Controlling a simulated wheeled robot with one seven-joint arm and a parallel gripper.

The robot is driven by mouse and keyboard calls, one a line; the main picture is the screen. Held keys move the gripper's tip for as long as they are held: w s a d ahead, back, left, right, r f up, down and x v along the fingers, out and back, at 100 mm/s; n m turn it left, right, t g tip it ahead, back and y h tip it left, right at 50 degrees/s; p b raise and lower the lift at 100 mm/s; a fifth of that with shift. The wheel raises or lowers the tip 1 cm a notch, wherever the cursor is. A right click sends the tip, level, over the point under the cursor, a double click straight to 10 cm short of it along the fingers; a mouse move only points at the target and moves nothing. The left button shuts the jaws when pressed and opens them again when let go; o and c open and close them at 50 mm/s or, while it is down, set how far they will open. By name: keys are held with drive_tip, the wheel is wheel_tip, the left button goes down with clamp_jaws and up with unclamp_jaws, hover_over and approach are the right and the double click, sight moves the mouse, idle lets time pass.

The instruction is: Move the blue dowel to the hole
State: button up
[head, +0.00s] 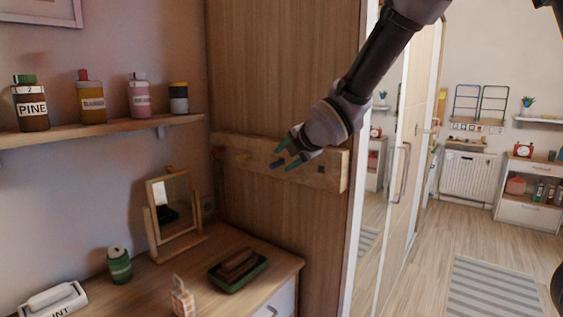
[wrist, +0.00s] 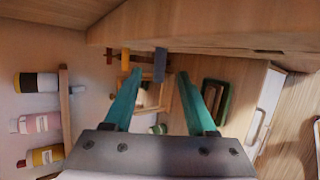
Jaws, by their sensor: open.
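The blue dowel (head: 278,163) sticks out of a wooden board (head: 300,174) on the side of the tall wooden cabinet. A dark square hole (head: 320,169) is in the board, right of the dowel. My gripper (head: 287,155) is open and empty in front of the board, its teal fingers near the dowel. In the wrist view, the blue dowel (wrist: 160,64) lies at the gap between the open fingertips of my gripper (wrist: 159,76). I cannot tell whether it is fully between them.
A yellow peg (head: 243,156) and a reddish-brown peg (head: 217,150) stick out of the board, left of the blue one. Below stands a dresser with a mirror (head: 172,212) and a green tray (head: 238,272). A shelf (head: 100,130) holds several jars at left.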

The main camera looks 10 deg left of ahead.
sight(278, 163)
drive_tip(key=shift+x, duration=1.55)
clamp_jaws()
